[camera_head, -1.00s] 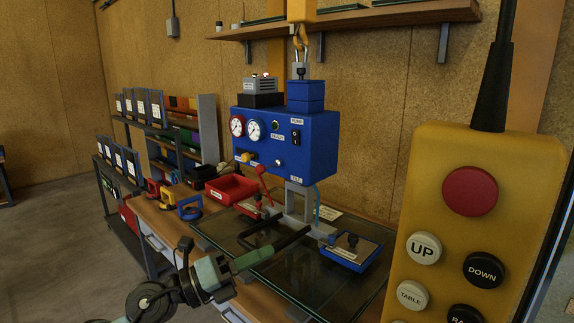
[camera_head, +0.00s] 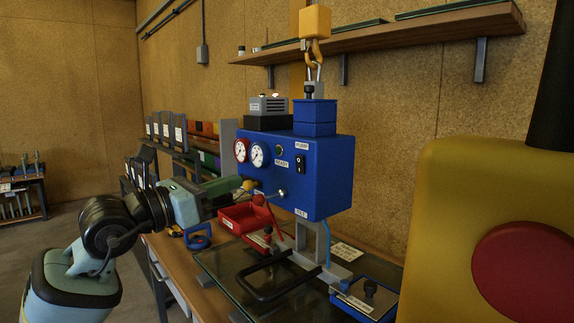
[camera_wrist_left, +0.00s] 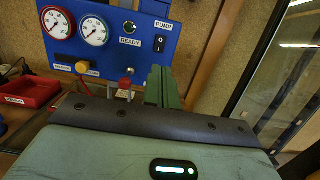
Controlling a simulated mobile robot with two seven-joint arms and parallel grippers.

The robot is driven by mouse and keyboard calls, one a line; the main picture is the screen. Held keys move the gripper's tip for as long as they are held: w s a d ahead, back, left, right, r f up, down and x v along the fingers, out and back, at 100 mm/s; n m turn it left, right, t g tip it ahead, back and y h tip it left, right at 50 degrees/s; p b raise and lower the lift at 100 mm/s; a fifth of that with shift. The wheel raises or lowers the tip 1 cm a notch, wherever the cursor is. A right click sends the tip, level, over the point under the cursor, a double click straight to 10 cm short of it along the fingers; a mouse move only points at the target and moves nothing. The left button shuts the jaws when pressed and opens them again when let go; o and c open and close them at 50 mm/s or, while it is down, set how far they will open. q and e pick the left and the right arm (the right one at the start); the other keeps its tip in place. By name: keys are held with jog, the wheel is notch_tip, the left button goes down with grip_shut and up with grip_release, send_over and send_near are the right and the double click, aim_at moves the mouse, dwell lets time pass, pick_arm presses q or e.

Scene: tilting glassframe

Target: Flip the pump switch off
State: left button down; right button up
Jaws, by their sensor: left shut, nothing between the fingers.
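The pump switch is a small black rocker (camera_head: 299,161) under the PUMP label, on the front of the blue control box (camera_head: 325,181). It also shows in the left wrist view (camera_wrist_left: 160,43). I cannot tell which side of the rocker is pressed in. My left gripper (camera_head: 236,184) comes in from the left, in front of the box's lower left part. Its green fingers (camera_wrist_left: 163,80) are shut and empty. In the head view they are left of and below the switch, apparently apart from it. In the wrist view they point up, just below the switch. My right gripper is not in view.
Two gauges (camera_head: 250,152) and a yellow knob (camera_wrist_left: 83,67) are on the same panel. A red tray (camera_head: 246,218) and a glass pane (camera_head: 226,272) lie below the box. A yellow button pendant (camera_head: 450,240) fills the right side. A hook (camera_head: 315,48) hangs above.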

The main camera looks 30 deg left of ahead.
aim_at(298, 160)
pick_arm(q)
jog(key=p+x, duration=0.3)
jog(key=x, duration=1)
jog(key=shift+w+d, duration=0.25)
jog(key=shift+w, duration=0.25)
